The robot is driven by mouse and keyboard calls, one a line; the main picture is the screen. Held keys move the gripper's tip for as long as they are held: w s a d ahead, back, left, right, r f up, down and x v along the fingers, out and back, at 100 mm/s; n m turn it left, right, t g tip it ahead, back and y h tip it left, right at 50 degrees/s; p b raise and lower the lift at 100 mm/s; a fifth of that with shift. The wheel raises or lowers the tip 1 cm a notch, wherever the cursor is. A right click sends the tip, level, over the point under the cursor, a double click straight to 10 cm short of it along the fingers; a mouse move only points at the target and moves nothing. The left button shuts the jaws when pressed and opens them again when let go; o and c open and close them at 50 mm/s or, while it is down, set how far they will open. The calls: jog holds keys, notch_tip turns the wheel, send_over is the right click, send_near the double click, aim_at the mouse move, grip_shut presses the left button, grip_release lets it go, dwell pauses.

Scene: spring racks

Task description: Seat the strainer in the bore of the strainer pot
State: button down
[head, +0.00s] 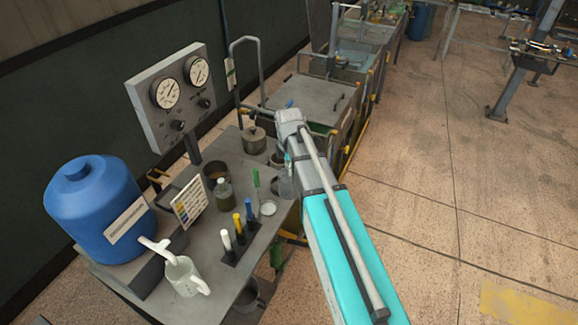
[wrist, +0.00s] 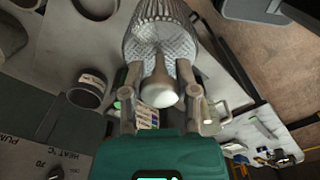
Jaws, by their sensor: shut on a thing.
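The strainer, a pale mesh basket (wrist: 165,38) with a smooth light knob (wrist: 158,88), fills the upper middle of the wrist view. My gripper (wrist: 160,92) is shut on it, one finger on each side of the knob. I cannot tell whether this is the strainer pot. Its bore looks empty.
Open floor (head: 440,200) lies to the right.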

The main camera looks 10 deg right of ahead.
aim_at(290, 185)
dwell(0.3)
notch_tip(290, 185, down, 9)
jog(key=b, duration=0.9)
jog(key=shift+f, duration=0.1)
